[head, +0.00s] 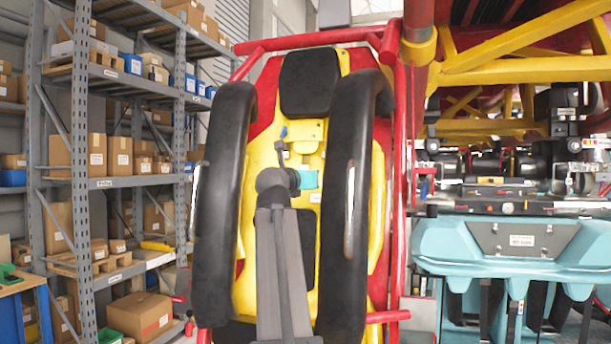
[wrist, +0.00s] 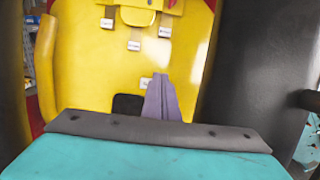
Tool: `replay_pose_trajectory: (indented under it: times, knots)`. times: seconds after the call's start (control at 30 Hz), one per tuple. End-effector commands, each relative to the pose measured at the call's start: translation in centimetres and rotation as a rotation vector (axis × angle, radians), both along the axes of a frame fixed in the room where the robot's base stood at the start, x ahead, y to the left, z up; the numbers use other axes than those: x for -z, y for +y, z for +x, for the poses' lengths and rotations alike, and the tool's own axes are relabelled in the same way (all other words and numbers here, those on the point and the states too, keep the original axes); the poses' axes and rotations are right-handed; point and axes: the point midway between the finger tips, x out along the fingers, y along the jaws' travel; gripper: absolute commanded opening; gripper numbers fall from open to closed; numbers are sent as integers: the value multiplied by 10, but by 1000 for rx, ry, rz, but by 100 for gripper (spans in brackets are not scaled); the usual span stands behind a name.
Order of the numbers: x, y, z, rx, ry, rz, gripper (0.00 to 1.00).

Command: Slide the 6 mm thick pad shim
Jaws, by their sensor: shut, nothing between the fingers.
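My gripper (wrist: 158,80) shows in the wrist view as a narrow grey-mauve wedge, its fingers together with nothing between them. It points at the yellow back panel (wrist: 105,70) of a coaster seat, in front of a small white label (wrist: 146,83). In the head view my wrist stands before the same yellow panel (head: 311,225), between two thick black restraint bars (head: 219,200) (head: 344,200), and largely hides the fingers. I cannot pick out the pad shim in either view.
A yellow housing (wrist: 147,8) with several tags is at the top of the wrist view. A red tube frame (head: 396,180) borders the seat on the right. Shelves with boxes (head: 130,100) stand left; a teal car body (head: 490,260) stands right.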

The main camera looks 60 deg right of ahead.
Motion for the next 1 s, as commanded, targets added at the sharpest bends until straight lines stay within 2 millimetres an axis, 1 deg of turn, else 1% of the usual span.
replay_pose_trajectory:
  times: [0.03,0.3,1.0]
  knots:
    - [-2,-8,3,1,1,2,0]
    - [-3,-45,15,0,0,1,0]
    - [-5,-136,45,-1,1,2,0]
